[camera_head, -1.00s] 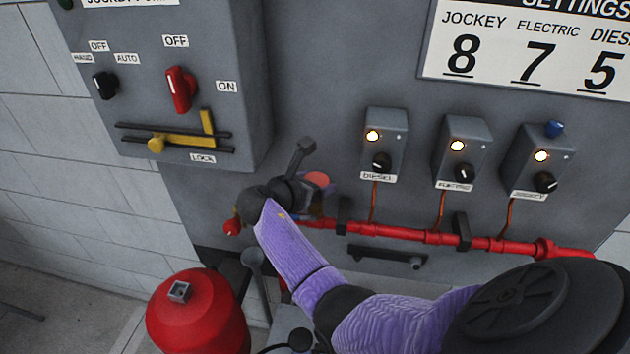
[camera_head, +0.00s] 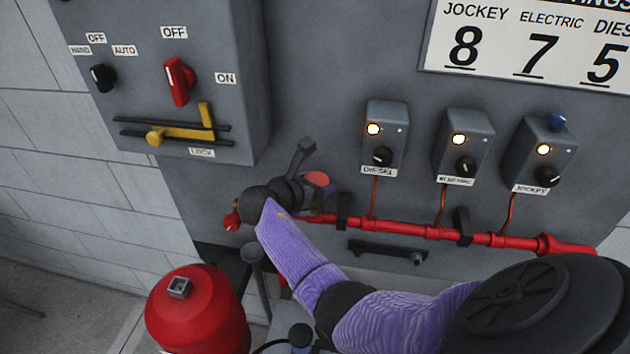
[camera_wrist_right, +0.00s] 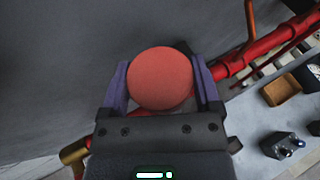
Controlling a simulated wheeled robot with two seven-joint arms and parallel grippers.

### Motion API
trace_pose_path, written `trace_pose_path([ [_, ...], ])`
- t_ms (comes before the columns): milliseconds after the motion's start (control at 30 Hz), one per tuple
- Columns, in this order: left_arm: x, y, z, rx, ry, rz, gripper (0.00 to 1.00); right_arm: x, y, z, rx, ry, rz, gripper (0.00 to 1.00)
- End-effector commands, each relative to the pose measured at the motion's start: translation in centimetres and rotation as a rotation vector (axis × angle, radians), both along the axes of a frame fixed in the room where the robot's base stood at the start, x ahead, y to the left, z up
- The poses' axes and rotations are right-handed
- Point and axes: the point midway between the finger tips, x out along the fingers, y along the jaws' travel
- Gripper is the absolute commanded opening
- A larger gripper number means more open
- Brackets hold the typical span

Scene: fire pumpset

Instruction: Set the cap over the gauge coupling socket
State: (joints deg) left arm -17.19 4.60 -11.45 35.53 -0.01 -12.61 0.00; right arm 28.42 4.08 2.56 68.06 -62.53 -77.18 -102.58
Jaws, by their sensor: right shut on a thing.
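My right gripper (camera_head: 312,188) reaches in from the lower right on its purple arm, close to the grey panel at the left end of the red pipe. It is shut on the round red cap (camera_head: 317,179). In the right wrist view the cap (camera_wrist_right: 160,78) shows as a flat red disc between the two purple fingers (camera_wrist_right: 161,90). I cannot make out the gauge coupling socket; the gripper and cap cover that part of the pipe. I cannot tell whether the cap touches the pipe. My left gripper is not in view.
The red pipe (camera_head: 400,231) runs right along the panel, with copper lines up to three switch boxes (camera_head: 385,140). A grey control box (camera_head: 230,60) with a yellow lock bar is at upper left. A red tank (camera_head: 197,315) stands below. A black bar (camera_head: 385,251) sits under the pipe.

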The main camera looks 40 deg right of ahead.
Motion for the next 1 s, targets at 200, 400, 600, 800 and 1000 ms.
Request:
trace_pose_path([
  [200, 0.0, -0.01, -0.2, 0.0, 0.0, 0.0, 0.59, 0.0, -0.01, -0.34, -0.001, 0.0, 0.0, 0.14],
  [400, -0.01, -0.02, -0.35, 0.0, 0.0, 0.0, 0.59, 0.01, -0.02, -0.66, -0.001, 0.001, 0.0, 0.14],
  [600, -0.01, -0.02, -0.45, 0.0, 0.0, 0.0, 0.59, -0.01, -0.02, -0.87, 0.0, 0.001, 0.0, 0.14],
  [800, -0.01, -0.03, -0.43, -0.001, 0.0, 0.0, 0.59, 0.0, -0.02, -0.84, -0.001, 0.001, 0.0, 0.83],
  [1000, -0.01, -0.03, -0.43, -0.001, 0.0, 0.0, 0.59, 0.0, -0.02, -0.84, 0.0, 0.0, 0.0, 1.0],
])
